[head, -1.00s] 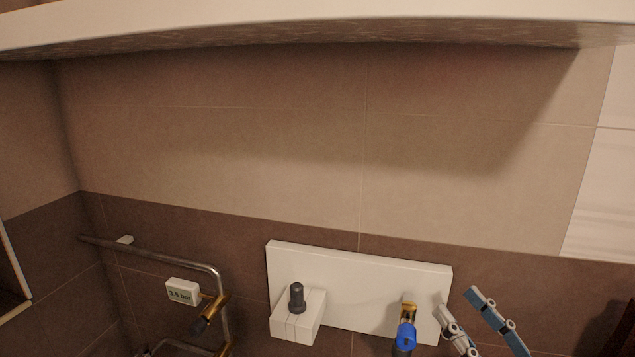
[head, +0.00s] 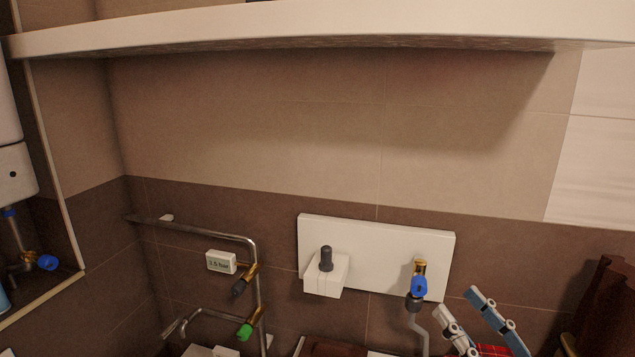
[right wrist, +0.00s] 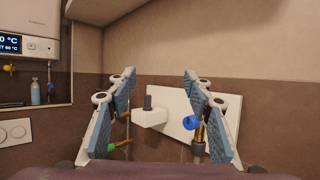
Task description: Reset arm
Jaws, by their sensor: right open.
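My right gripper (head: 468,315) is at the lower right of the head view. Its two blue-padded fingers are apart, with nothing between them that it holds. It also shows in the right wrist view (right wrist: 160,115), where the fingers stand wide apart in front of the wall fittings. My left gripper is in neither view.
A white wall panel (head: 350,232) carries a white box (head: 325,280) with a dark knob and a blue-handled valve (head: 419,286). A white shelf (head: 330,25) spans the top. A boiler (right wrist: 27,32) hangs left.

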